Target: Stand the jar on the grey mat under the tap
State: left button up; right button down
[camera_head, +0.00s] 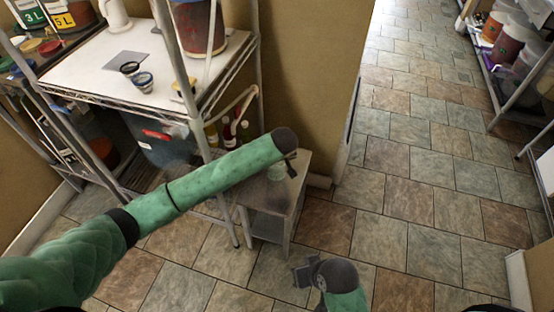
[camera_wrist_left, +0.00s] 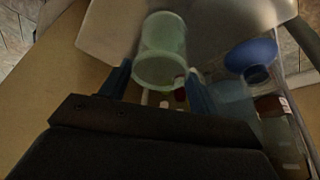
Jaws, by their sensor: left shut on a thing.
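The jar (camera_head: 277,172) is pale green and see-through. It shows just below the end of my left arm, over the small grey side table (camera_head: 257,192); I cannot tell whether it touches the top. In the left wrist view, the jar (camera_wrist_left: 161,48) sits between the blue fingertips of my left gripper (camera_wrist_left: 160,82), which is shut on it. The grey mat (camera_head: 126,58) lies flat on the white shelf top (camera_head: 85,68), well to the left of the jar. I cannot make out the tap. My right gripper (camera_head: 306,272) is low at the bottom centre, its jaws unclear.
The tiled floor (camera_head: 410,150) at right is clear.

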pick_arm(q)
jog(key=shift+f, duration=0.15)
jog(key=o, duration=1.4)
jog(key=shift+f, duration=0.15)
